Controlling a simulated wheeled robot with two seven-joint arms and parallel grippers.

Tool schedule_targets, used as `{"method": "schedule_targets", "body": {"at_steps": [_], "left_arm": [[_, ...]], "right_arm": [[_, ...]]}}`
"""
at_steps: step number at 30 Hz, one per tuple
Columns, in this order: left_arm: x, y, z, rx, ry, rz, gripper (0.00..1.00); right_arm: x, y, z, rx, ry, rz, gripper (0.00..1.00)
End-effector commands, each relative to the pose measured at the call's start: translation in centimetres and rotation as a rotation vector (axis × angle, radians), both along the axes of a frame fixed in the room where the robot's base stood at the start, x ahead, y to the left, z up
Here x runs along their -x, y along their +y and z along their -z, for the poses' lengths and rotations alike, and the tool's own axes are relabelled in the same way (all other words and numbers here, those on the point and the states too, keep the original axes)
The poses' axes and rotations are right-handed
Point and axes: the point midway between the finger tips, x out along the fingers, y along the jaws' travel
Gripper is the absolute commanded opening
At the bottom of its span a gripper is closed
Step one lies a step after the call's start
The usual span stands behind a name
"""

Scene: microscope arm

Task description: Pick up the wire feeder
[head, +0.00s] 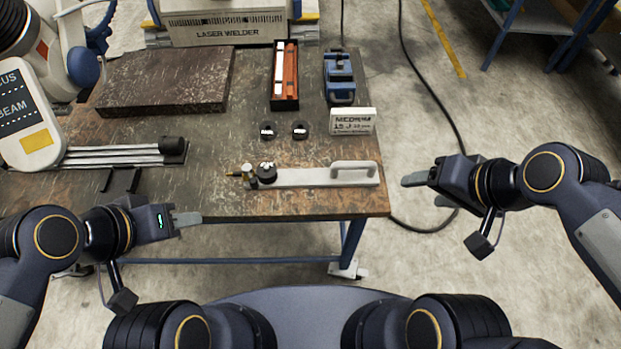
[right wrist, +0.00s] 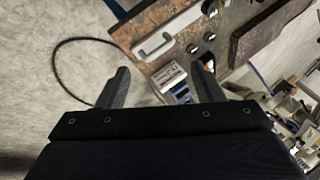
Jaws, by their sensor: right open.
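A pale flat bar with a raised handle, a black knob and a small brass fitting, which looks like the wire feeder (head: 310,178), lies along the table's front edge, handle end to the right. It also shows in the right wrist view (right wrist: 185,22), ahead of the fingers. My right gripper (head: 427,190) is open and empty, off the table's right edge, a short way right of the handle. Its two spread fingers show in the right wrist view (right wrist: 160,82). My left gripper (head: 188,219) is in front of the table's front edge, left of the feeder; its finger opening cannot be made out.
The worn table (head: 225,200) holds a dark slab (head: 165,80), a tray with orange and white sticks (head: 285,75), a blue vise (head: 339,78), two black knobs, a small white sign (head: 352,121) and several metal rods (head: 115,155). A laser welder (head: 225,28) stands behind. A cable lies on the floor at right.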

Motion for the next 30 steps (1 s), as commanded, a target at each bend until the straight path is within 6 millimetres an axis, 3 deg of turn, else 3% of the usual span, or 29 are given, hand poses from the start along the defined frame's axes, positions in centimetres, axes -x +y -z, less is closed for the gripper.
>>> {"method": "schedule_targets", "body": {"at_steps": [1,3,5,9,15,19,30], "left_arm": [[0.0,0.0,1.8,0.0,0.001,0.0,0.36],[0.0,0.0,3.2,0.0,0.001,0.0,0.36],[0.0,0.0,4.2,0.0,0.001,0.0,0.36],[0.0,0.0,6.6,0.0,0.001,0.0,0.36],[0.0,0.0,9.0,0.0,0.001,0.0,0.36],[0.0,0.0,9.6,0.0,0.001,0.0,0.36],[0.0,0.0,9.3,0.0,0.0,0.0,0.36]], "right_arm": [[-2.0,0.2,1.9,-0.042,0.06,0.062,0.54],[-5.0,0.5,3.4,-0.106,0.142,0.177,0.48],[-7.6,0.9,4.9,-0.156,0.211,0.28,0.48],[-13.6,2.5,9.9,-0.257,0.374,0.522,0.48],[-19.7,5.4,17.4,-0.35,0.557,0.818,0.48],[-21.6,6.6,20.3,-0.379,0.618,0.932,0.48],[-22.8,8.0,23.8,-0.388,0.645,0.977,0.48]]}}
